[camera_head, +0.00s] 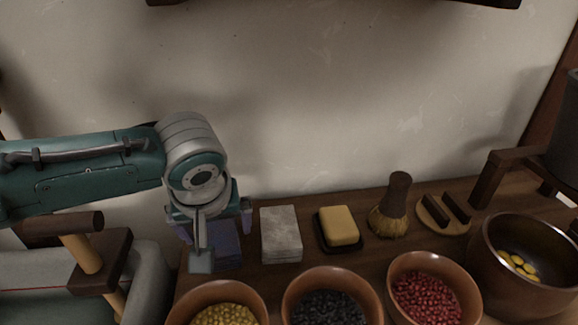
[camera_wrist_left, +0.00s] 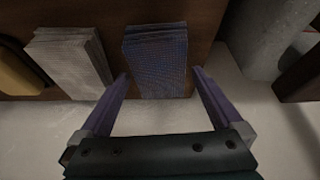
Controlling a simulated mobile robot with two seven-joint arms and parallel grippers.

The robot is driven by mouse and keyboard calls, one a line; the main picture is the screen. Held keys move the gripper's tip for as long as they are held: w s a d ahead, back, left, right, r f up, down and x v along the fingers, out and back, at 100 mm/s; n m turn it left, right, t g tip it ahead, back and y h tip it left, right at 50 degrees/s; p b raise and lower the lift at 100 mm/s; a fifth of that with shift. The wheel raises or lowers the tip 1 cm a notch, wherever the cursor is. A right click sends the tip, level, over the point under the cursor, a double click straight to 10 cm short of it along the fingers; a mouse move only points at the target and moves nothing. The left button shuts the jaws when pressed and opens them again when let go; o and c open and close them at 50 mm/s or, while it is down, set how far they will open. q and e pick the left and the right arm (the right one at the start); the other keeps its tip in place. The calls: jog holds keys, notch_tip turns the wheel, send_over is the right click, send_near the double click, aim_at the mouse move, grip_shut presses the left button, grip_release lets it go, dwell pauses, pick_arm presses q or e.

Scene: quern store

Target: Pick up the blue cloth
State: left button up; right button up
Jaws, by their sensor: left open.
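The blue cloth (camera_wrist_left: 156,62) is a folded, checked blue-grey stack on the wooden counter. In the wrist view it lies just beyond and between the two fingers of my left gripper (camera_wrist_left: 160,78). In the head view my left gripper (camera_head: 218,250) is over the cloth (camera_head: 226,245) and hides much of it. The gripper is open, with a finger to each side of the cloth; I cannot tell whether they touch it. My right gripper is not in view.
A grey folded cloth (camera_head: 281,234) lies right beside it, then yellow soap (camera_head: 339,226) on a dark dish and a brush (camera_head: 394,203). Bowls of yellow (camera_head: 218,306), dark (camera_head: 331,299) and red (camera_head: 431,291) contents stand in front. A wall (camera_head: 330,100) rises behind.

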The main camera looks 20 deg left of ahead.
pick_arm(q)
jog(key=shift+f, duration=0.1)
dwell(0.3)
jog(key=c, duration=1.2)
